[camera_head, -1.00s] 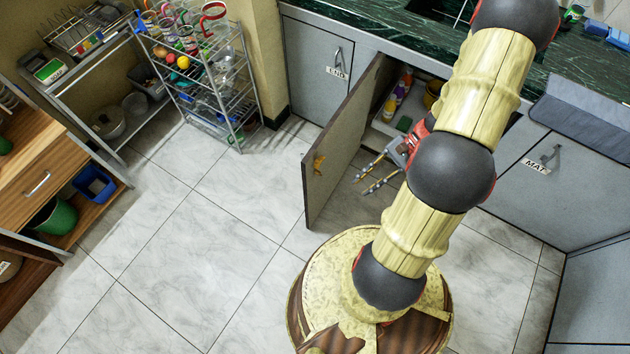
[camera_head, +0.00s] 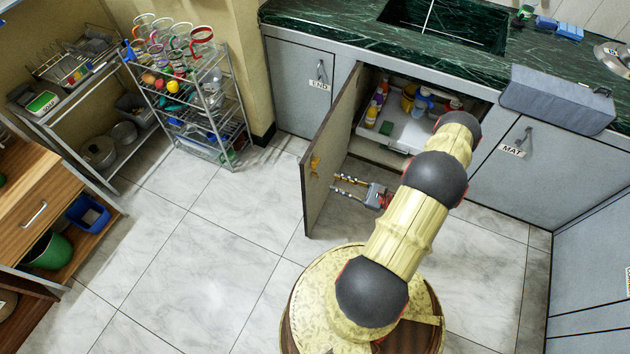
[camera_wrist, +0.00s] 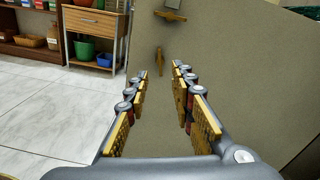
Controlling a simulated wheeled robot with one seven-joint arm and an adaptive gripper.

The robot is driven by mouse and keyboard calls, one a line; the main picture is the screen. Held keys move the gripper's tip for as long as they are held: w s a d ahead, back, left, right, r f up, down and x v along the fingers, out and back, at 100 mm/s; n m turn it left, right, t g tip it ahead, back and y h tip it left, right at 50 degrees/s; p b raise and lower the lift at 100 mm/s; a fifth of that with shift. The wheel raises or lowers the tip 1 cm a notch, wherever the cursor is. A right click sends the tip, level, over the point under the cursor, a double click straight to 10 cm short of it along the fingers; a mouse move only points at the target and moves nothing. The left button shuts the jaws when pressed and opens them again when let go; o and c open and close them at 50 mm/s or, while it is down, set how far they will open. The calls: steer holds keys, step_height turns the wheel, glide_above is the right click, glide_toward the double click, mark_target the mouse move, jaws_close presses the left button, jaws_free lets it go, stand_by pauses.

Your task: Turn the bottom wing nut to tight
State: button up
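Two brass-coloured wing nuts are on the inner face of the open cabinet door (camera_head: 333,140). In the wrist view, the top wing nut (camera_wrist: 171,16) lies roughly level below a grey block. The bottom wing nut (camera_wrist: 160,62) stands nearly upright. In the head view they show as a small orange patch (camera_head: 315,162) near the door's free edge. My gripper (camera_head: 337,184) points at the door from the right. In the wrist view my gripper (camera_wrist: 160,71) has its fingers apart and empty. The bottom wing nut appears between and beyond the fingertips; its exact distance is unclear.
The cabinet behind the door holds a white tray (camera_head: 400,136) with bottles and cups. A wire rack (camera_head: 205,110) and a wooden drawer unit (camera_head: 40,195) stand at the left. The tiled floor (camera_head: 190,260) left of the door is clear.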

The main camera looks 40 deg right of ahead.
mark_target(316, 175)
steer(key=b+x, duration=0.2)
steer(key=x, duration=0.5)
steer(key=shift+w+a+r, duration=0.25)
steer(key=shift+w+r, duration=0.05)
steer(key=shift+w, duration=0.05)
steer(key=shift+c, duration=1.2)
jaws_close()
